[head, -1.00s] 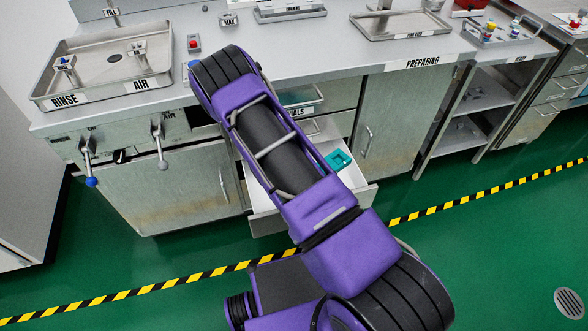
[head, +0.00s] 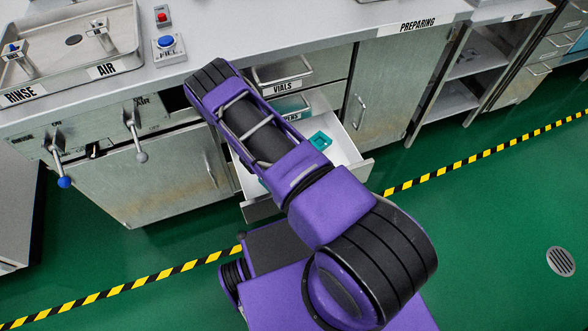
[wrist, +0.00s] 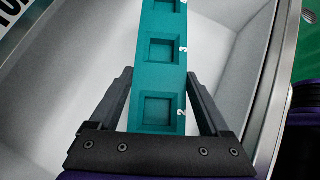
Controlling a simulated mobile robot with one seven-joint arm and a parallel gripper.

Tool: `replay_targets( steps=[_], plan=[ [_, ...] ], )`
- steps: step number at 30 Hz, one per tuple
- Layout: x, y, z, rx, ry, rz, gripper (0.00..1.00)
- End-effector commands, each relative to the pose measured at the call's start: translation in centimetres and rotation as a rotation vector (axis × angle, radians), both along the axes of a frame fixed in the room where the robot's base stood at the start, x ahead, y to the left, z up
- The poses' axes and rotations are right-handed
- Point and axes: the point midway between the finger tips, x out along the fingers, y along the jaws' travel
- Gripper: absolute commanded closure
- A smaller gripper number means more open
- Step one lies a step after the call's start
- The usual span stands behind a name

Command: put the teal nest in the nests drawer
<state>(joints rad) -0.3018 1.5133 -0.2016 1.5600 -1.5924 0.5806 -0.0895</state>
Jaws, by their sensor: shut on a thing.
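The teal nest (wrist: 160,75) is a long bar with numbered square pockets, running up out of the wrist view. My gripper (wrist: 160,92) is shut on it, one dark finger on each side. Behind the nest is the pale inside of an open drawer (wrist: 222,60). In the head view the white drawer (head: 346,150) stands pulled out below the counter. A teal end with a pocket (head: 320,140) shows over it right of my arm, and a small teal bit shows left of my arm. My arm hides the gripper there. Whether the nest touches the drawer floor I cannot tell.
A drawer labelled VIALS (head: 284,75) is slightly open above, with another labelled front under it. A cabinet door (head: 390,85) stands to the right. Lever handles (head: 136,135) stick out at the left. A metal tray (head: 70,45) and buttons (head: 168,45) are on the counter.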

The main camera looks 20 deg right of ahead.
Motion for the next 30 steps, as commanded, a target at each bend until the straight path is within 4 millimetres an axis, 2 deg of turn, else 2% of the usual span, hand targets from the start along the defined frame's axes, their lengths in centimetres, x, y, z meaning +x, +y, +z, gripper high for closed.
replay_targets(
  steps=[1,7,14,27,28,30],
  plan=[
    [0.0,0.0,-0.9,0.000,0.000,0.000,0.99],
    [0.0,0.0,-2.5,0.000,0.000,0.000,0.99],
    [0.0,0.0,-5.9,0.000,0.000,0.000,0.99],
    [0.0,0.0,-6.5,-0.001,0.000,0.001,0.99],
    [0.0,0.0,-6.6,0.000,0.001,0.001,0.16],
    [0.0,0.0,-6.5,0.000,0.000,0.000,0.03]
  ],
)
